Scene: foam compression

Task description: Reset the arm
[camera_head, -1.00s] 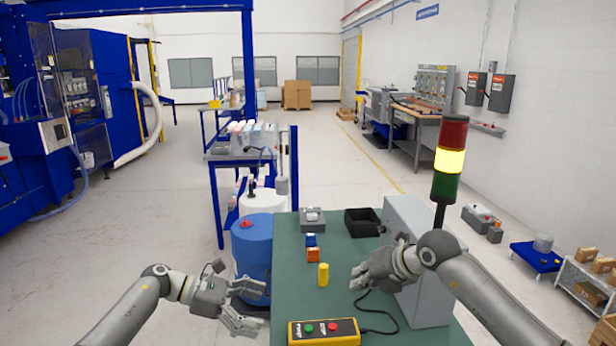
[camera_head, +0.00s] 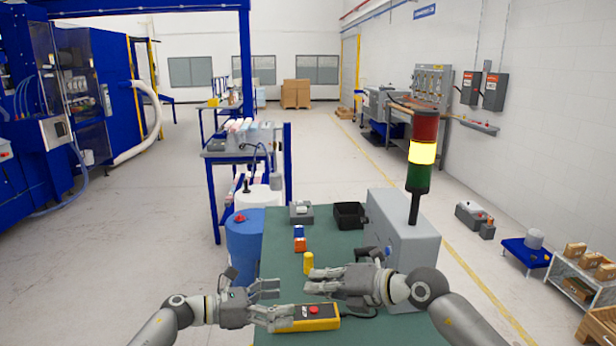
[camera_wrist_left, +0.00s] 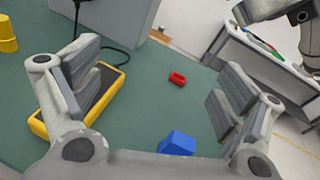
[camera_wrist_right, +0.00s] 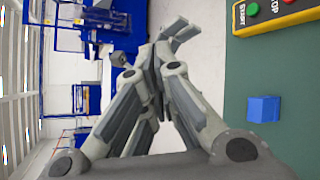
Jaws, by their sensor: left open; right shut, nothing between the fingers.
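My left gripper (camera_head: 284,300) is open and empty over the near left edge of the green table (camera_head: 345,243). Its spread fingers also show in the left wrist view (camera_wrist_left: 157,90). My right gripper (camera_head: 308,281) is shut and empty, close beside a yellow cylinder (camera_head: 308,263). A yellow button box (camera_head: 320,323) with a red button lies just below both hands, partly hidden by the left fingers. In the right wrist view the box (camera_wrist_right: 275,15) shows its green START button.
A grey cabinet (camera_head: 407,240) carries a lit signal tower (camera_head: 423,153). A black bin (camera_head: 350,214) and orange and blue blocks (camera_head: 299,240) stand on the table. A blue block (camera_wrist_left: 177,143) and a red part (camera_wrist_left: 178,78) lie near my left gripper. A blue drum (camera_head: 243,248) stands left.

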